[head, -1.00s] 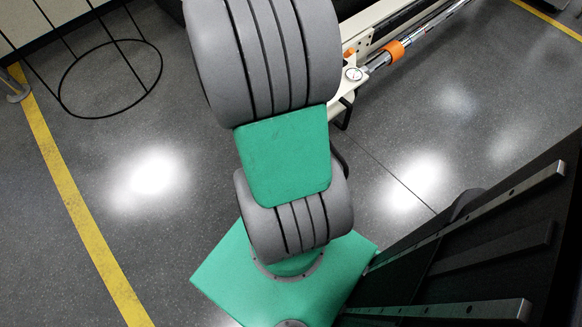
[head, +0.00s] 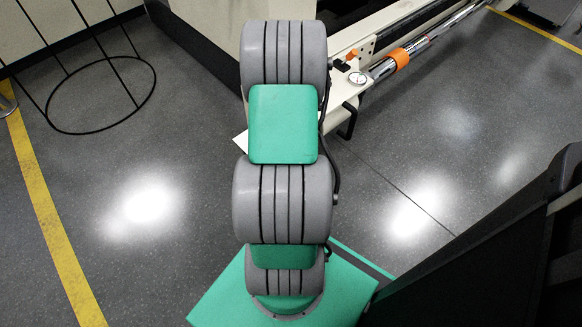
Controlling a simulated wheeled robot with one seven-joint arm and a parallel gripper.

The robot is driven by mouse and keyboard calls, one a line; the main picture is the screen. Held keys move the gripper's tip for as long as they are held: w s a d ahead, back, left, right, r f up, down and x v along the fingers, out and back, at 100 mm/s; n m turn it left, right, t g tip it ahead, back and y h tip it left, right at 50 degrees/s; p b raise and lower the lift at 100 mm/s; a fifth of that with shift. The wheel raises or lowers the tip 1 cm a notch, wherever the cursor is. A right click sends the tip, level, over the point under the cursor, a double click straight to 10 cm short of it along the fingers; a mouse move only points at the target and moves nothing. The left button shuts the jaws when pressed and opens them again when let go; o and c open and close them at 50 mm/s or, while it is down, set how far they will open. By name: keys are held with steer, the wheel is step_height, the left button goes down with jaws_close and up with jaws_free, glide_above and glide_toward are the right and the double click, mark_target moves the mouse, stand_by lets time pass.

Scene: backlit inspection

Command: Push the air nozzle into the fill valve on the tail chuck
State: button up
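My gripper is out of view; only my grey and green arm shows, reaching up the middle of the head view. A cream machine (head: 395,25) lies beyond it at the upper right, with a bright chrome shaft (head: 440,32) and an orange collar (head: 400,57) around it. A round white dial gauge (head: 358,78) and a small orange part (head: 352,55) sit at its near end. I cannot make out the air nozzle or the fill valve. I cannot tell which part is the tail chuck; my arm hides some of the machine's near end.
A black wire stand with a ring base (head: 100,133) stands on the floor at the left. A yellow line (head: 45,215) runs down the left side. A pale cabinet (head: 30,28) stands at the upper left. The grey floor (head: 390,165) is open right of my arm.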

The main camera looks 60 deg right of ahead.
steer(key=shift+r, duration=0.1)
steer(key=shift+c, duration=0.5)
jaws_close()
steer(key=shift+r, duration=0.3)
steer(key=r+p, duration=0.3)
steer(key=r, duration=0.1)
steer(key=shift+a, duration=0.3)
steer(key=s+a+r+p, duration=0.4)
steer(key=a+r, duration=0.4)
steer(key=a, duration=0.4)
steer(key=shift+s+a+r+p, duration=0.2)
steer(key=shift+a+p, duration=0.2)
steer(key=shift+p, duration=0.4)
